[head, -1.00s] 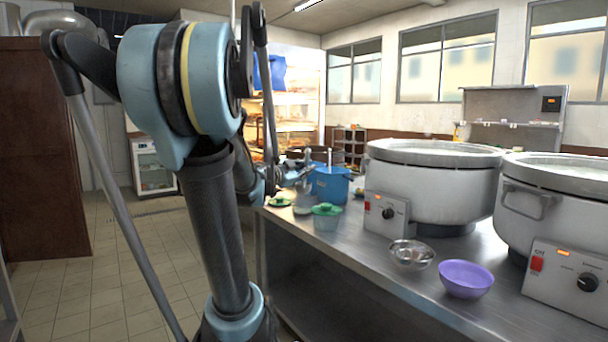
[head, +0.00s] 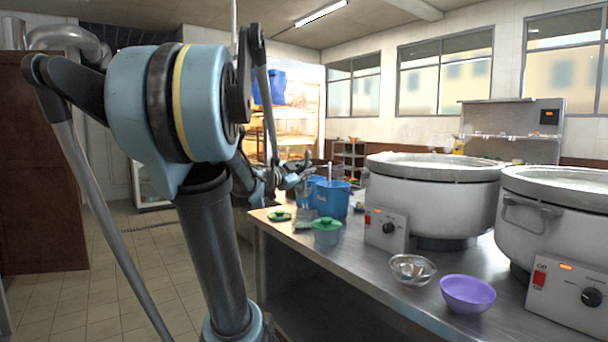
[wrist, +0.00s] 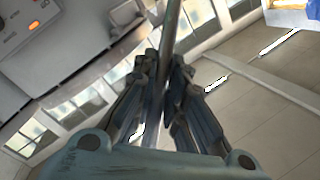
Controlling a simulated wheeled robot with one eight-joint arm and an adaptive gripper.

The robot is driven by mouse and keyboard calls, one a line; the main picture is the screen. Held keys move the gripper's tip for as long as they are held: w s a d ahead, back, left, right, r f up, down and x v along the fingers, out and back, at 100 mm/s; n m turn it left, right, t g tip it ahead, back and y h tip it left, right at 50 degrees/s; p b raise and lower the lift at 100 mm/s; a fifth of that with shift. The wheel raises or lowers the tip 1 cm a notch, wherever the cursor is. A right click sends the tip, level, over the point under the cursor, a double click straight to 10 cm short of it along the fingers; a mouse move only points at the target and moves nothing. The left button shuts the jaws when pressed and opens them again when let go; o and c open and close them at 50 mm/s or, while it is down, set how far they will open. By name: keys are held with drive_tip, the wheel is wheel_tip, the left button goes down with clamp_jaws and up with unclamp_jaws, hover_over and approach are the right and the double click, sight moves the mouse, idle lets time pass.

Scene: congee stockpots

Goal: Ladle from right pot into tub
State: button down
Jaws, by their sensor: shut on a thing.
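My gripper (head: 297,178) is beyond my arm, near the blue buckets in the head view. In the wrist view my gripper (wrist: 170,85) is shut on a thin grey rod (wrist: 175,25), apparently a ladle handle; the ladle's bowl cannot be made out. The right pot (head: 545,215) is a large grey stockpot, partly cut off at the picture's edge. A small open tub (head: 304,220) stands on the counter below my gripper, with a green lid (head: 279,216) lying to its left. A closed tub with a green lid (head: 326,232) stands in front.
The left pot (head: 430,205) stands beside the right pot. Blue buckets (head: 334,201) stand behind the tubs, one with an upright handle.

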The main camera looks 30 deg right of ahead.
drive_tip(key=shift+r, duration=2.55)
